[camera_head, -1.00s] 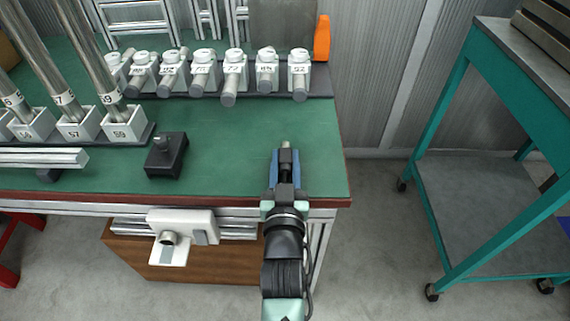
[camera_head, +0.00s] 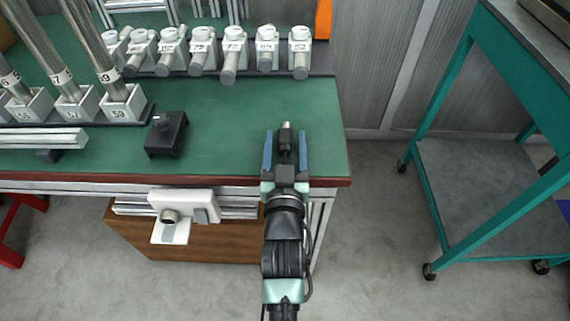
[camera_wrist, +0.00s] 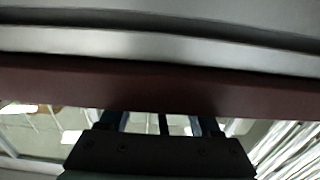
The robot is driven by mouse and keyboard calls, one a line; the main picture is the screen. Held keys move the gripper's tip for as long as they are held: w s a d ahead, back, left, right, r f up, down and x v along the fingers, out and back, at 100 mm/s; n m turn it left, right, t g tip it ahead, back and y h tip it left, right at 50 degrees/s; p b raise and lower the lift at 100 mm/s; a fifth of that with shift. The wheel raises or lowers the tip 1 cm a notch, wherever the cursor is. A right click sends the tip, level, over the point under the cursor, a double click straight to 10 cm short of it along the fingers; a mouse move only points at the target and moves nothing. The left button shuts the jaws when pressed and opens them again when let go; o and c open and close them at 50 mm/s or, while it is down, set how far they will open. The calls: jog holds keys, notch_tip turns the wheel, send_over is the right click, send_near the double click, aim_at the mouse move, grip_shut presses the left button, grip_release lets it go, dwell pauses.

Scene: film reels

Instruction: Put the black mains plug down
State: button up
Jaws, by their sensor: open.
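The black mains plug (camera_head: 286,137) lies on the green bench top (camera_head: 230,125) near its right front corner, with a light metal end pointing to the back. My gripper (camera_head: 286,141) is open, its two blue fingers standing apart on the left and right of the plug with a gap on each side. The wrist view shows the dark gripper body (camera_wrist: 160,155) below the reddish bench edge (camera_wrist: 150,85); the plug cannot be made out there.
A black box with a knob (camera_head: 166,134) stands to the left on the bench. Several white numbered holders (camera_head: 234,45) line the back, and holders with metal tubes (camera_head: 122,103) stand at the left. A teal trolley (camera_head: 455,150) stands to the right. Bench around the plug is clear.

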jog(key=s+p, duration=0.1)
jog(key=s, duration=1)
jog(key=shift+s+p, duration=0.25)
jog(key=shift+p, duration=0.15)
jog(key=w+r+t, duration=0.3)
jog(key=r, duration=1.1)
jog(key=w+r+t, duration=0.2)
jog(key=w+r, duration=0.1)
jog(key=r, duration=1.2)
jog(key=s+r+t, duration=0.2)
jog(key=s+r, duration=0.3)
jog(key=r, duration=0.6)
jog(key=s+r+t, duration=0.2)
jog(key=s+r, duration=0.3)
jog(key=r, duration=0.6)
jog(key=shift+s+d, duration=0.3)
